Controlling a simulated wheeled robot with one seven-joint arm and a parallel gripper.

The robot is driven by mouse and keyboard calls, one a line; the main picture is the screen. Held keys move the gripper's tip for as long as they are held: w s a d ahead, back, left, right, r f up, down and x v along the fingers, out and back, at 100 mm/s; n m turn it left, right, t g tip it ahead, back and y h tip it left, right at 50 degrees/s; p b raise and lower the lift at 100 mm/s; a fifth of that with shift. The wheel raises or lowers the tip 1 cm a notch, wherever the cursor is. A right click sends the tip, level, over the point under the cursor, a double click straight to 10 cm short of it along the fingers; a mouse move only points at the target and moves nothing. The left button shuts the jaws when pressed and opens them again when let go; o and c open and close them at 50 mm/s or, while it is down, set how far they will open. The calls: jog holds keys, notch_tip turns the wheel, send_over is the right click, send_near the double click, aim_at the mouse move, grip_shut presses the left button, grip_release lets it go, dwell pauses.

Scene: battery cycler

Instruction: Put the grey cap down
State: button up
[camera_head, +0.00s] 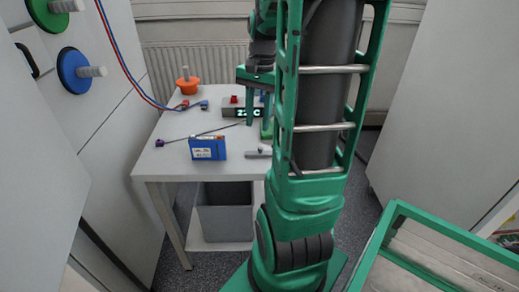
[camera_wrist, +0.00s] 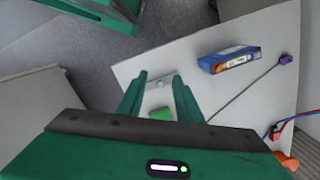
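A small grey piece (camera_head: 258,152) with a pale rounded end lies near the front right of the white table (camera_head: 185,165); I take it for the grey cap, but it is too small to be sure. In the wrist view the grey piece (camera_wrist: 158,84) shows close to the fingertips, on the table. My gripper (camera_wrist: 160,78) points down over the table, its green fingers apart with nothing seen held between them. In the head view my gripper (camera_head: 260,122) is partly hidden by my arm. A green block (camera_wrist: 162,113) shows between the fingers, farther back.
A blue box (camera_head: 208,148) stands left of the grey piece, with a thin dark rod (camera_head: 205,134) behind it. A small display unit (camera_head: 240,110), cable plugs (camera_head: 185,105) and an orange cap (camera_head: 188,86) are farther back. A grey bin (camera_head: 225,212) sits below. A green-rimmed crate (camera_head: 440,225) is at right.

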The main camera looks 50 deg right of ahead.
jog(key=s+a+f+n+h, duration=0.1)
jog(key=s+a+n, duration=0.8)
jog(key=s+a, duration=0.2)
jog(key=shift+s+a+f, duration=0.2)
jog(key=shift+a+f, duration=0.05)
jog(key=shift+a, duration=0.35)
jog(key=shift+w+f, duration=0.25)
jog(key=shift+w, duration=0.35)
